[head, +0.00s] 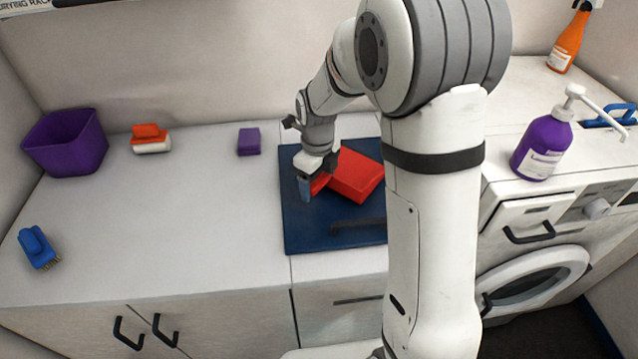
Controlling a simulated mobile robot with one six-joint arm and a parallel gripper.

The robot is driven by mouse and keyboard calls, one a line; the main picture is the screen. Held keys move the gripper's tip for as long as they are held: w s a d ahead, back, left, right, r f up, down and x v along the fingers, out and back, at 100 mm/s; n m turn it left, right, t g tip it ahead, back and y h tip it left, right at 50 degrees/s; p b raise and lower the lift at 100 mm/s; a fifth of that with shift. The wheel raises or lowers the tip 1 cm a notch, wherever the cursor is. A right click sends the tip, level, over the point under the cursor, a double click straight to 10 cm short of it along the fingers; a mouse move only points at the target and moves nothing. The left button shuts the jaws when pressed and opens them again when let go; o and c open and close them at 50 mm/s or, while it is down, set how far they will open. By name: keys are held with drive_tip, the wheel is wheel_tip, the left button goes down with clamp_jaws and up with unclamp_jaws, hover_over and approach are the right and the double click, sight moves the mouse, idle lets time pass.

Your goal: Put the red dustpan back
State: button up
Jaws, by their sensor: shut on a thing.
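The red dustpan (357,177) is at a dark blue mat (303,232) on the counter. My gripper (318,176) is at the dustpan's left side, pointing down, and is shut on it. Part of the dustpan is hidden by the gripper, and my arm stands just right of it. I cannot tell whether the dustpan rests on the mat or is held slightly above it. A small blue-grey piece (304,190) shows by the fingertips.
A purple bin (66,142), an orange-and-white brush (150,139), a purple block (249,142) and a blue brush (38,248) stand on the left counter. A purple pump bottle (544,146) stands on the right above the washer. The left counter's middle is clear.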

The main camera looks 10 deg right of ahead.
drive_tip(key=shift+f, duration=1.05)
drive_tip(key=shift+f, duration=0.15)
drive_tip(key=o, duration=1)
